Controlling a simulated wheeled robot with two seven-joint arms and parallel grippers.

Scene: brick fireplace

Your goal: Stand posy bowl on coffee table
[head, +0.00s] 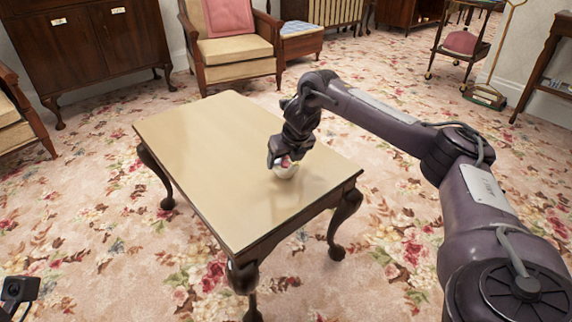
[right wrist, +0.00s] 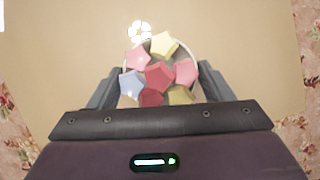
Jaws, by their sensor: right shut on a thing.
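The posy bowl (head: 286,170) is a small white bowl at the right part of the coffee table (head: 215,135), a wooden table with a pale tan top. My right gripper (head: 284,160) is shut on the bowl, one finger on each side. The bowl is upright, at or very near the tabletop; I cannot tell whether it touches. Part of the bowl is hidden by the gripper. A dark part of my left arm (head: 18,292) shows at the lower left; its fingers are out of view.
The tabletop around the bowl is bare. A wooden armchair (head: 235,52) with a pink cushion stands behind the table. A dark cabinet (head: 85,45) is at the back left, and a trolley (head: 462,45) is at the back right. Floral carpet surrounds the table.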

